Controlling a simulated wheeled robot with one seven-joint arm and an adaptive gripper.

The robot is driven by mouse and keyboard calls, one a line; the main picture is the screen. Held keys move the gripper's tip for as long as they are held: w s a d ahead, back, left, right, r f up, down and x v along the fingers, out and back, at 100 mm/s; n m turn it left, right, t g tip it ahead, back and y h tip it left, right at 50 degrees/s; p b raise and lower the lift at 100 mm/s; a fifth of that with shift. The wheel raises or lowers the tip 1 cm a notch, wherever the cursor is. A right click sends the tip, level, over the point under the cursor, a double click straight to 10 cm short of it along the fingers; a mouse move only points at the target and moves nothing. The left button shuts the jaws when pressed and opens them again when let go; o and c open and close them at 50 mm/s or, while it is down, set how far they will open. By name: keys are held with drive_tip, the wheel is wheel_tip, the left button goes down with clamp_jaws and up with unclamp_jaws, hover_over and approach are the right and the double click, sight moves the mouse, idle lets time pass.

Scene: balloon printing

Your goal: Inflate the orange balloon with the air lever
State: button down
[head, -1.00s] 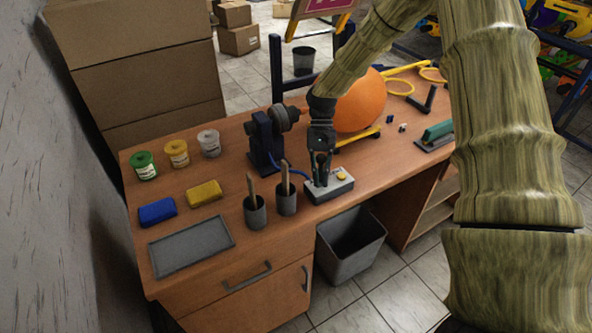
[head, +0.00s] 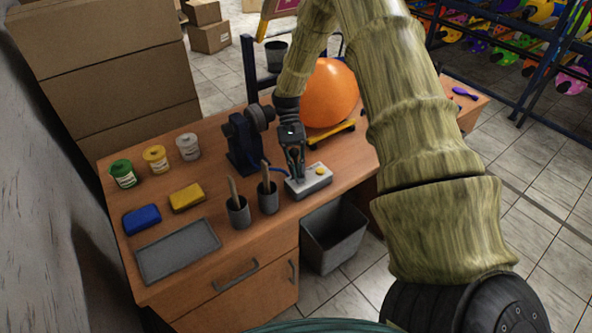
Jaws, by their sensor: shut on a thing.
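The orange balloon (head: 331,95) is round and full-looking at the back of the wooden desk, partly hidden behind my arm. It sits beside the dark blue pump stand (head: 243,145) and above a yellow bar (head: 331,139). A grey control box (head: 316,183) with a yellow button (head: 320,171) lies near the desk's front edge. My gripper (head: 299,174) points down at the left part of this box and is shut on the air lever, which its fingers mostly hide.
Two grey cups (head: 238,212) with wooden-handled tools stand left of the box. Paint jars (head: 122,174), a blue sponge (head: 141,219), a yellow sponge (head: 187,197) and a grey tray (head: 177,252) are farther left. A grey bin (head: 333,238) stands on the floor below.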

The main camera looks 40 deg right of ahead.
drive_tip(key=shift+w+r, duration=0.1)
drive_tip(key=shift+w, duration=0.2)
drive_tip(key=c, duration=1.8)
unclamp_jaws()
drive_tip(key=o, duration=0.3)
drive_tip(key=shift+w+f, duration=0.2)
drive_tip(key=shift+s+r, duration=0.15)
drive_tip(key=shift+s, duration=0.05)
drive_tip(key=v, duration=1.2)
drive_tip(key=shift+w, duration=0.1)
